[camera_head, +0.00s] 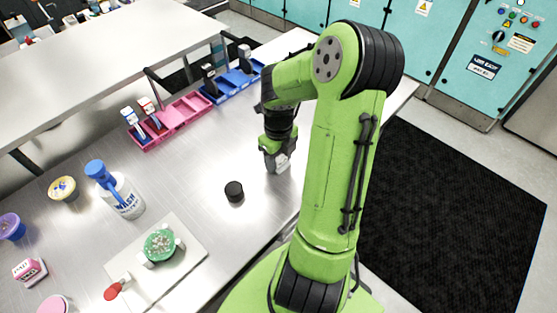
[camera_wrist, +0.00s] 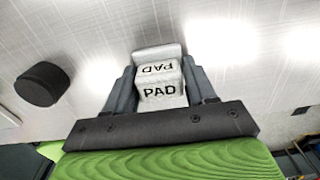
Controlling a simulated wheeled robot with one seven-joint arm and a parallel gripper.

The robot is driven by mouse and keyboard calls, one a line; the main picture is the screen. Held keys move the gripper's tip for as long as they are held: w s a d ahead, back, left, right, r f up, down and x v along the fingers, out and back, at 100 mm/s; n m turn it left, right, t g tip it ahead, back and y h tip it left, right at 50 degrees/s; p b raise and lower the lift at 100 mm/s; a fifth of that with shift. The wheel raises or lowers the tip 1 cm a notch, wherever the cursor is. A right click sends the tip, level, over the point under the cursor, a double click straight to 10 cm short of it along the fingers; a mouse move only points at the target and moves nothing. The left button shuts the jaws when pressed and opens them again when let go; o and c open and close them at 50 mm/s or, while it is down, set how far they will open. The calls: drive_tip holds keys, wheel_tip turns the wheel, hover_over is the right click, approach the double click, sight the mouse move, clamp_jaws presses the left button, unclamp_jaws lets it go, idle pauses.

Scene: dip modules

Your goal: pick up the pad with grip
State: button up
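The pad with grip (camera_wrist: 160,88) is a pale grey-white block with "PAD" printed on two faces and a wider plate at its far end. In the wrist view it sits between the two dark fingers of my gripper (camera_wrist: 160,82), which lie close against both its sides. In the head view my gripper (camera_head: 276,158) points down low over the steel table, and part of the pad (camera_head: 283,164) shows pale at its fingers. I cannot tell whether the pad touches the table.
A black round puck (camera_head: 234,191) lies left of my gripper; it also shows in the wrist view (camera_wrist: 41,84). A wash bottle (camera_head: 122,196), a white board (camera_head: 190,262) with a green dish (camera_head: 160,245), and pink (camera_head: 172,120) and blue (camera_head: 232,83) racks stand around.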

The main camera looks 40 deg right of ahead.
drive_tip(key=c, duration=0.5)
wheel_tip(320, 180, up, 10)
drive_tip(key=shift+r+p, duration=0.1)
drive_tip(key=shift+p, duration=1.1)
drive_tip(key=o, duration=0.3)
drive_tip(key=shift+c, duration=1)
